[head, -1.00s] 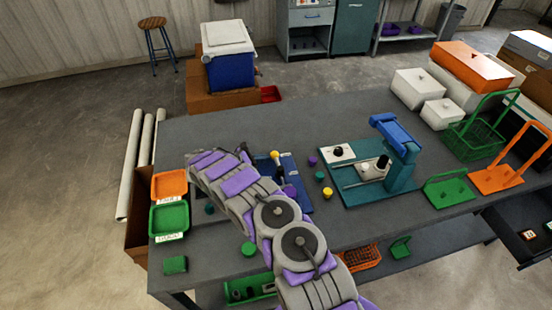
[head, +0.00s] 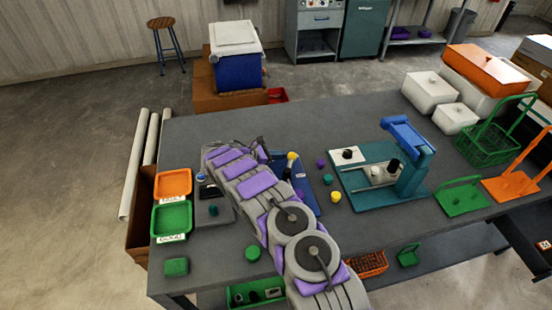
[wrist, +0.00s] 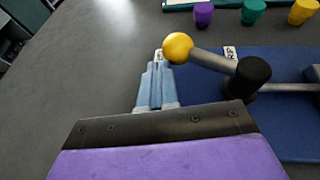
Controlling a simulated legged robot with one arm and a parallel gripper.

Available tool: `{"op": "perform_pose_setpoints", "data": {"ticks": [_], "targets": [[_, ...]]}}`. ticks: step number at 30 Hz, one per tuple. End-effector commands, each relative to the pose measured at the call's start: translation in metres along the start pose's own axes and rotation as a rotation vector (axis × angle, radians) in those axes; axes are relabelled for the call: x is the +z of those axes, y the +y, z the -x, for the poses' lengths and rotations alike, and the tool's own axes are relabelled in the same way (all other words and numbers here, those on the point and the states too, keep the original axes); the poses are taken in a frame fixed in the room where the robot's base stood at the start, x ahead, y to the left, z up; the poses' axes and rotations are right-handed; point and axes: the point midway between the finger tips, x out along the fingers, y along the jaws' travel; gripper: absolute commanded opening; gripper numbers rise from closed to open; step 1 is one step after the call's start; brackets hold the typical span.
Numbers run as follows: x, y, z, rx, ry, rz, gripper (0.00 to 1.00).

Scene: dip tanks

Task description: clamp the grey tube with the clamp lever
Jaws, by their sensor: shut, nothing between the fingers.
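The clamp lever has a yellow ball knob (wrist: 178,48) on a grey rod, joined to a black pivot (wrist: 252,75) on a blue base plate (wrist: 205,135). In the head view the yellow knob (head: 292,155) shows just beyond my arm, and the blue plate (head: 309,205) is partly hidden by it. A grey rod (wrist: 292,87) runs right from the pivot; I cannot tell whether it is the grey tube. My gripper (wrist: 158,66) is shut and empty, its fingertips close to the knob's left side in the picture; contact is unclear.
A purple cap (wrist: 203,14), a green cap (wrist: 253,11) and a yellow cap (wrist: 302,11) stand beyond the plate. A teal fixture with a blue head (head: 408,133) stands to the right. An orange tray (head: 160,185) and a green tray (head: 157,220) lie at the left edge.

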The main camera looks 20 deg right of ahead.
Motion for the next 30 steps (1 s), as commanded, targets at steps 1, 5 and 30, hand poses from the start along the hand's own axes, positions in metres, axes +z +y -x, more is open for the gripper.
{"op": "perform_pose_setpoints", "data": {"ticks": [1, 5, 30], "targets": [[0.001, -0.001, -0.003, -0.001, 0.0, 0.0, 0.0], [0.003, -0.001, -0.008, -0.002, 0.0, 0.0, 0.0], [0.005, -0.002, -0.013, 0.0, 0.001, -0.001, 0.0]]}}
